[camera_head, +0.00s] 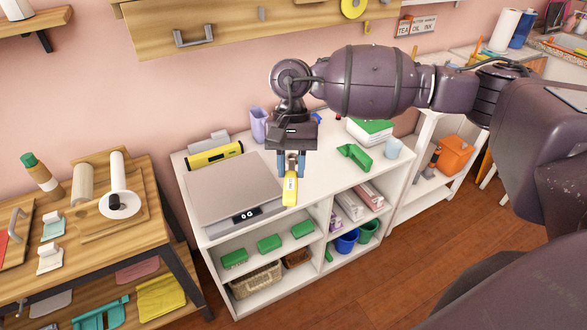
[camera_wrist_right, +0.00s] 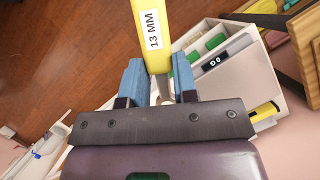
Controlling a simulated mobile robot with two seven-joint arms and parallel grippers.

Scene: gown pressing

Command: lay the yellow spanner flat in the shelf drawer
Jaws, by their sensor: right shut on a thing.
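My right gripper (camera_head: 291,162) is shut on the yellow spanner (camera_head: 290,190), which hangs out below the blue fingers, over the front edge of the white shelf unit's top (camera_head: 312,172). In the right wrist view the spanner (camera_wrist_right: 152,35) runs up from between the blue fingers (camera_wrist_right: 158,82) and bears a white "13 MM" label. The unit (camera_head: 213,240) has open compartments; I cannot tell which part is the shelf drawer, and no pulled-out drawer is clear. My left gripper is not in view.
A grey scale (camera_head: 235,185) reading "0 G" lies left of the gripper. A yellow-and-black item (camera_head: 214,154), a green object (camera_head: 355,156) and a white cup (camera_head: 393,148) stand on the unit. A wooden bench (camera_head: 150,213) stands left.

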